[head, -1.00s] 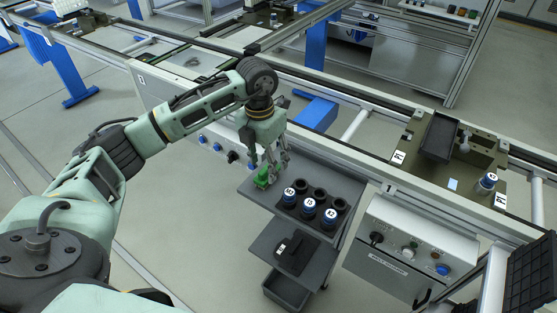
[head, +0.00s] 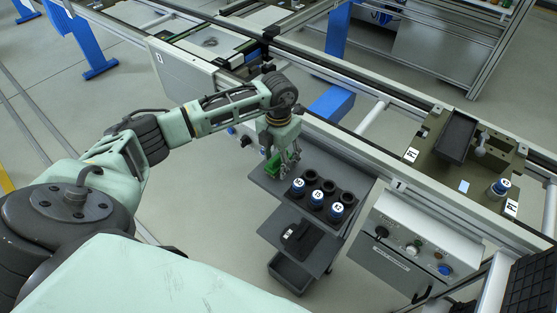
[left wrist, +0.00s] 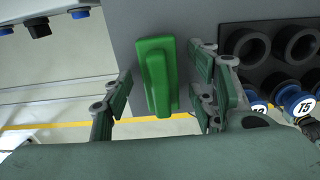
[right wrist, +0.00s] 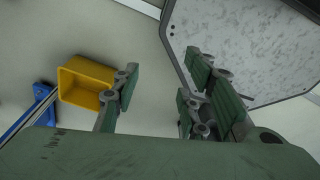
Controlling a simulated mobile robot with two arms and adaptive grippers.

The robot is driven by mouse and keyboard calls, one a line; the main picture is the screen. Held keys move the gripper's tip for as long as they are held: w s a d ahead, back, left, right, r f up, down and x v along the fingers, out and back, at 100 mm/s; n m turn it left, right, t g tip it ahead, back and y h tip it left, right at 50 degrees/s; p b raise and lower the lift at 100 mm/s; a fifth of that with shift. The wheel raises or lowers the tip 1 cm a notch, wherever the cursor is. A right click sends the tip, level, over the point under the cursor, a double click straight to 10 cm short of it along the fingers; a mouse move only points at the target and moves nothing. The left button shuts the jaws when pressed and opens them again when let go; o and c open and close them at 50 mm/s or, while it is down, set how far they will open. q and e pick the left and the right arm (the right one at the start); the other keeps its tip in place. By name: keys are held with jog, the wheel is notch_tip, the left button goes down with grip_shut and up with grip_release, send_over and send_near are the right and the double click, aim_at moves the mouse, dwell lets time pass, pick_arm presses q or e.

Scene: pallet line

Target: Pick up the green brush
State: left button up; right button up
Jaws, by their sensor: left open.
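The green brush (left wrist: 156,75) lies on the grey top shelf of a small trolley, near the shelf's edge. In the head view the brush (head: 272,164) is partly hidden by my left gripper (head: 284,160). In the left wrist view my left gripper (left wrist: 163,95) is open, with one finger on each side of the brush and visible gaps between. My right gripper (right wrist: 165,95) is open and empty in the right wrist view, away from the brush.
A black holder with blue-capped pieces (head: 317,200) and empty black cups stands right beside the brush. The conveyor rail (head: 345,145) runs behind the trolley. A control box (head: 410,250) is at the right. A yellow bin (right wrist: 84,82) shows in the right wrist view.

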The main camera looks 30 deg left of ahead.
pick_arm(q)
jog(key=shift+c, duration=0.7)
jog(key=c, duration=1.1)
jog(key=shift+c, duration=0.2)
pick_arm(e)
jog(key=shift+s+f, duration=0.1)
jog(key=shift+s, duration=0.6)
jog(key=shift+w, duration=0.1)
